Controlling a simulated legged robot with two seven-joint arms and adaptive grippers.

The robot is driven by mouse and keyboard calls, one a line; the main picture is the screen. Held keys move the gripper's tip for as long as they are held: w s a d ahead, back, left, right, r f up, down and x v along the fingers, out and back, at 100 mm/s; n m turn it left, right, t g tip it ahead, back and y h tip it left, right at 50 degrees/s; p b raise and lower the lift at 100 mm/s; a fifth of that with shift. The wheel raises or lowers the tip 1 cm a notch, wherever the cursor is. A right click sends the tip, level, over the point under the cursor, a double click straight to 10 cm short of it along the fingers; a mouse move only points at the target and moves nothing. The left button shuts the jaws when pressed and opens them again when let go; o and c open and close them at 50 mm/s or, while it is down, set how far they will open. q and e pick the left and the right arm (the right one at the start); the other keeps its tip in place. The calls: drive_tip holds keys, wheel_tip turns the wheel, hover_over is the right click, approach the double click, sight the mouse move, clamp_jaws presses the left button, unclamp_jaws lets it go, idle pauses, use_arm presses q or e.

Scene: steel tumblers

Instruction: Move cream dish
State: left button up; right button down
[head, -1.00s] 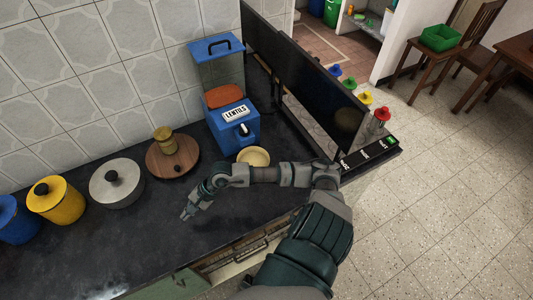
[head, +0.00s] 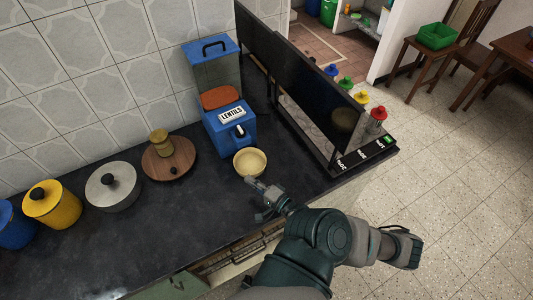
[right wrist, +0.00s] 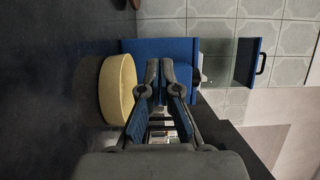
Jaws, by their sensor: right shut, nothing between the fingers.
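The cream dish (head: 250,163) is a small shallow round bowl on the dark counter, in front of the blue lentils dispenser (head: 231,130). My right gripper (head: 254,184) is just in front of the dish, on its near side, with its fingers pointing towards it. In the right wrist view the dish (right wrist: 118,88) appears left of the fingers (right wrist: 160,68), which are shut with nothing between them. Whether a fingertip touches the dish I cannot tell. My left gripper is not in view.
A dark upright panel (head: 318,103) stands right of the dispenser. A wooden board (head: 169,158), a steel pot (head: 113,186) and yellow (head: 52,204) and blue (head: 14,224) canisters stand to the left. The counter's front left of my gripper is clear.

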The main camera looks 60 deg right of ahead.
drive_tip(key=d, duration=0.3)
drive_tip(key=w+d, duration=0.1)
drive_tip(key=d, duration=0.3)
drive_tip(key=w+d+f, duration=0.1)
drive_tip(key=d, duration=0.3)
drive_tip(key=b, duration=0.2)
hover_over(267, 158)
drive_tip(key=shift+w+d+r, duration=0.1)
drive_tip(key=shift+d+r, duration=0.2)
drive_tip(key=shift+d, duration=0.15)
drive_tip(key=f, duration=0.2)
drive_tip(key=d+f+b, duration=0.1)
drive_tip(key=f, duration=0.2)
drive_tip(key=shift+s+f, duration=0.2)
drive_tip(key=shift+f, duration=0.05)
drive_tip(key=shift+s+a+r, duration=0.1)
drive_tip(key=shift+a+r, duration=0.1)
drive_tip(key=shift+a, duration=0.8)
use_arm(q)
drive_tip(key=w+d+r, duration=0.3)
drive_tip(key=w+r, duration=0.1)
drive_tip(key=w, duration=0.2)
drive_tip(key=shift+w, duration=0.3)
use_arm(e)
drive_tip(key=shift+r, duration=0.1)
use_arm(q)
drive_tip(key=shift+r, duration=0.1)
